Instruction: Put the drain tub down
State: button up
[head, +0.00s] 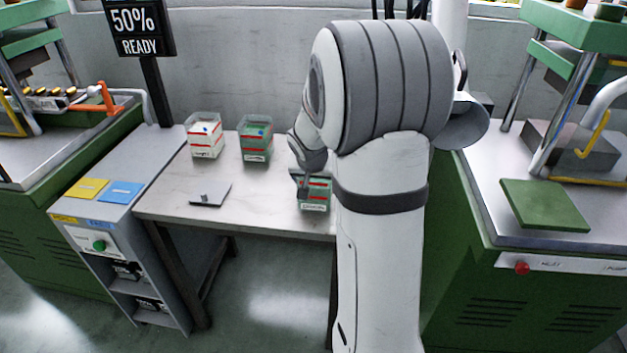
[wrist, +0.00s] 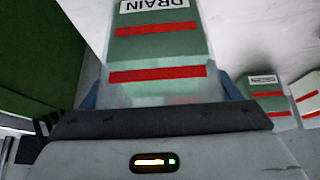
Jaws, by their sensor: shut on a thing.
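The drain tub (wrist: 155,50) is a clear tub with green contents, red stripes and a white label reading DRAIN. It fills the top middle of the wrist view. In the head view the tub (head: 314,196) is at the right end of the table, partly hidden behind my arm. My gripper (wrist: 158,92) is shut on the drain tub, with a blue finger on each side of it. In the head view my gripper (head: 302,184) is mostly hidden by my wrist. I cannot tell whether the tub's base touches the table (head: 265,192).
A green-filled tub (head: 256,140) and a whitish tub (head: 205,136) stand at the table's back. A flat grey plate (head: 210,194) lies at its front left. A grey cabinet (head: 110,215) borders the left; a green press (head: 545,245) stands at right. The table's middle is clear.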

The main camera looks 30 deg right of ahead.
jog(key=shift+f, duration=0.1)
jog(key=o, duration=1.3)
jog(key=shift+r, duration=0.35)
jog(key=p+v, duration=0.2)
jog(key=v, duration=0.9)
jog(key=s+a+f+n+g+y, duration=0.1)
jog(key=s+a+n, duration=0.1)
jog(key=s+a, duration=0.2)
jog(key=s+a+n+g+y, duration=0.1)
jog(key=s+a+n, duration=0.1)
jog(key=s+a, duration=0.3)
jog(key=s+a+f+n+g+y, duration=0.1)
jog(key=s+a, duration=0.3)
jog(key=s, duration=0.7)
jog(key=shift+s+a+f+n, duration=0.25)
jog(key=shift+f+n, duration=0.1)
jog(key=shift+n, duration=0.55)
